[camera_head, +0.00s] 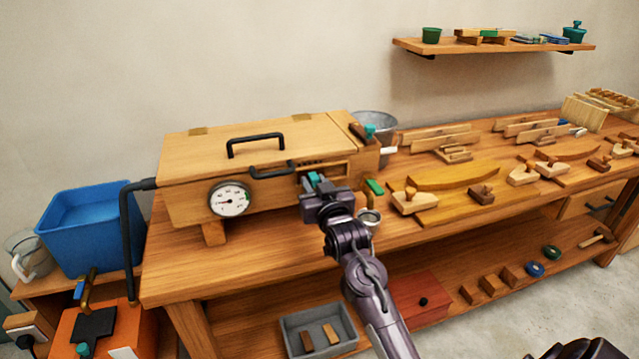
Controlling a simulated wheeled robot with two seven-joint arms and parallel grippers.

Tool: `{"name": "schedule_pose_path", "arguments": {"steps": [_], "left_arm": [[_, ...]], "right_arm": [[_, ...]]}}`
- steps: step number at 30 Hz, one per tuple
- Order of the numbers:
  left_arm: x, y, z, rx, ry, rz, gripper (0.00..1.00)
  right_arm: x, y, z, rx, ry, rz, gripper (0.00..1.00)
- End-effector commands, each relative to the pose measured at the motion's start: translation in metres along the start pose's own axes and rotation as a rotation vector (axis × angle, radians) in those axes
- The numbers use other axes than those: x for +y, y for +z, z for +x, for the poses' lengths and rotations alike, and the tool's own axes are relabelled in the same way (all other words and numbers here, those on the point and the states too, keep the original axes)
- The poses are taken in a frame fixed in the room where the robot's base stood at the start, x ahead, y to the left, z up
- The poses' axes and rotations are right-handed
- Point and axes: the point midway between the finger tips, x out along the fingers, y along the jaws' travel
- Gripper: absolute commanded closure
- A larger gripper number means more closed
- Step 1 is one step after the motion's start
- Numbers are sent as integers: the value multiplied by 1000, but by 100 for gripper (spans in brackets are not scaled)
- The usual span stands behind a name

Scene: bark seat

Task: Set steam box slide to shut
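The steam box (185,203) is a long pale wooden box on the workbench, with a hinged lid, a black lid handle (256,145) and a round dial on its front. A slotted slide plate (308,164) is at the right of its front face, with a small teal knob (313,178) below it. I cannot tell whether the fingers are closed on the knob.
A black hose (127,235) runs from the box's left end. A metal bucket (374,124) stands behind its right end. Wooden planes and clamps (414,201) lie on the bench to the right.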

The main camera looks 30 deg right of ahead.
Motion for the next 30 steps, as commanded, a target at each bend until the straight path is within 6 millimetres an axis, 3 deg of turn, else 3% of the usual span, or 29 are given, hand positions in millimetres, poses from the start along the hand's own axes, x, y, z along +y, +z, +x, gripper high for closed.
{"name": "schedule_pose_path", "arguments": {"steps": [1, 3, 13, 24, 30], "left_arm": [[0, 0, 0, 0, 0, 0, 64], [0, 0, 0, -1, 0, 0, 64], [0, 1, 1, -1, 0, 0, 64], [0, 2, 14, -1, 0, -1, 64], [0, 3, 17, -2, -1, -1, 64]], "right_arm": [[0, 0, 0, 0, -1, 1, 67], [0, 0, 0, 0, 0, 1, 58], [1, 1, -3, -1, 2, 1, 58], [0, 3, -60, -2, 1, 1, 58], [-1, 1, -77, -1, 0, 1, 58]]}}
